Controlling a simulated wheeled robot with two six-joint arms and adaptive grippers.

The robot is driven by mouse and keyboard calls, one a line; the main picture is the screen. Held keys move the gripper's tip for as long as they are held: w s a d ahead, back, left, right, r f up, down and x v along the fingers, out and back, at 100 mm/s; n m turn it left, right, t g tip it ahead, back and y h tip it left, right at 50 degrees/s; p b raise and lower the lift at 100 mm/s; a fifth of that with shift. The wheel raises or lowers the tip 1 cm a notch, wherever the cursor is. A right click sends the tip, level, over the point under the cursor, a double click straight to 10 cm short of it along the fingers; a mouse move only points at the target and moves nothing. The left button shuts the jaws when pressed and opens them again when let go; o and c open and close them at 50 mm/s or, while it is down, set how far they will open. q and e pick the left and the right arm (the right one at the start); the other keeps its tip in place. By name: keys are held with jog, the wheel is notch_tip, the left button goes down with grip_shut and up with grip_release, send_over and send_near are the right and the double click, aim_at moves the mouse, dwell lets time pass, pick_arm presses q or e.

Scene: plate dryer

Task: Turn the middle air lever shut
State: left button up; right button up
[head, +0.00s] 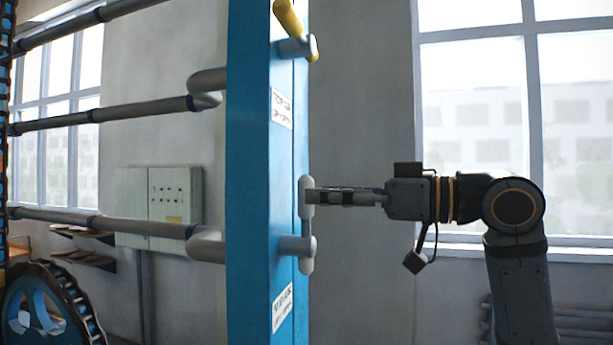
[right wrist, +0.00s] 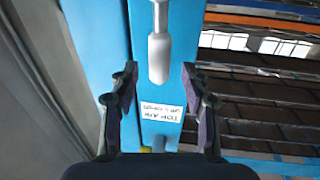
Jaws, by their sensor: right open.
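The middle air lever (head: 306,238) is a light grey handle on a short grey stub on the blue column's right face. It stands upright, its longer end pointing up. In the right wrist view, which is upside down, the lever (right wrist: 159,55) hangs from the top, its rounded end between my fingertips. My right gripper (head: 317,197) comes in level from the right at the lever's upper end. In the wrist view the right gripper (right wrist: 158,82) is open, with a gap on both sides of the lever. My left gripper is not in view.
The blue column (head: 252,200) rises through the head view. A yellow lever (head: 289,17) sits higher on it, tilted. A "TOP AIR" label (right wrist: 162,113) lies beyond the grey lever's end. Grey pipes (head: 140,108) run left. The room right of the column, above my arm, is clear.

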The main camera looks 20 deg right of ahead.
aim_at(305, 212)
jog(key=p+x, duration=0.1)
jog(key=x, duration=0.3)
jog(key=shift+a+r, duration=0.1)
jog(key=shift+a, duration=0.05)
jog(key=shift+w+p, duration=0.2)
jog(key=shift+p, duration=0.1)
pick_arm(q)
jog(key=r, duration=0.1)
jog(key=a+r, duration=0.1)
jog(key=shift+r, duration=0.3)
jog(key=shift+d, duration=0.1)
pick_arm(e)
jog(key=shift+s, duration=0.1)
grip_shut()
